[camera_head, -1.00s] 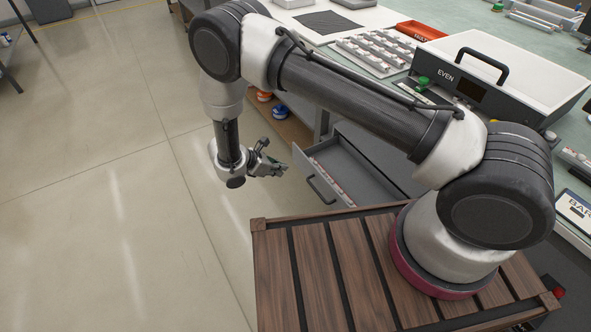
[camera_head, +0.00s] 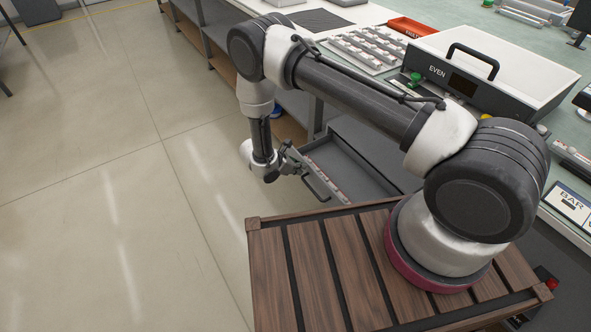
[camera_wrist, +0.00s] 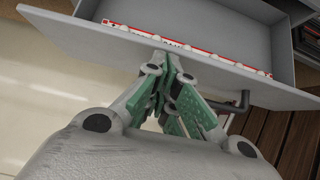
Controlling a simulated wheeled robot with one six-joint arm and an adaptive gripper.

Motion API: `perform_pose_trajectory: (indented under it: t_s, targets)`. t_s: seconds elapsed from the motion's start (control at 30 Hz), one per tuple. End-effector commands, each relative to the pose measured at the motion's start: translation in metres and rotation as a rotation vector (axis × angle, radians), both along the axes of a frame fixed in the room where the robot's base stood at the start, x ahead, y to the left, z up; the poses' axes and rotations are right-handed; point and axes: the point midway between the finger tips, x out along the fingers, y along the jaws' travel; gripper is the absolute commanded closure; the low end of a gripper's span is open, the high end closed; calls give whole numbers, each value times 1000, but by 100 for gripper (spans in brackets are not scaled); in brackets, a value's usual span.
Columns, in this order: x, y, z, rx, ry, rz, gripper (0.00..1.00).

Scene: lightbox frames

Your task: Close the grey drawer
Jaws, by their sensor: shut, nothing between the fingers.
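The grey drawer (camera_head: 357,165) stands pulled out from under the workbench, to the right of my gripper in the head view. Its front panel (camera_wrist: 95,38) spans the upper part of the wrist view, with a dark bar handle (camera_wrist: 238,103) right of the fingers. A red and white strip (camera_wrist: 190,45) with small pale pieces lies inside, behind the front. My gripper (camera_head: 298,166) is shut and empty, with green pads on its fingers. In the wrist view its fingertips (camera_wrist: 172,55) are at the drawer front, left of the handle. I cannot tell whether they touch it.
The green-topped workbench (camera_head: 560,93) carries a white box (camera_head: 525,72) marked EVEN, a tray of grey parts (camera_head: 365,50) and a red bin (camera_head: 410,27). My slatted wooden base is close to the drawer's near side. Open floor (camera_head: 110,200) lies to the left.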

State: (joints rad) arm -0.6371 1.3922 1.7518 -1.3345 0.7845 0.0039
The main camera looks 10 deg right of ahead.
Motion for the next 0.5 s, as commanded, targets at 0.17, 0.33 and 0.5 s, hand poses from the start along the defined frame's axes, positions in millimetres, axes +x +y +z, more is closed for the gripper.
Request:
perform_pose_trajectory:
  t_s: [0.17, 0.33, 0.5]
  targets:
    - [0, 0, 0, 0, 0, 0, 100]
    - [2, -4, 0, 0, 0, -1, 100]
    - [9, -22, 0, -1, 1, -3, 100]
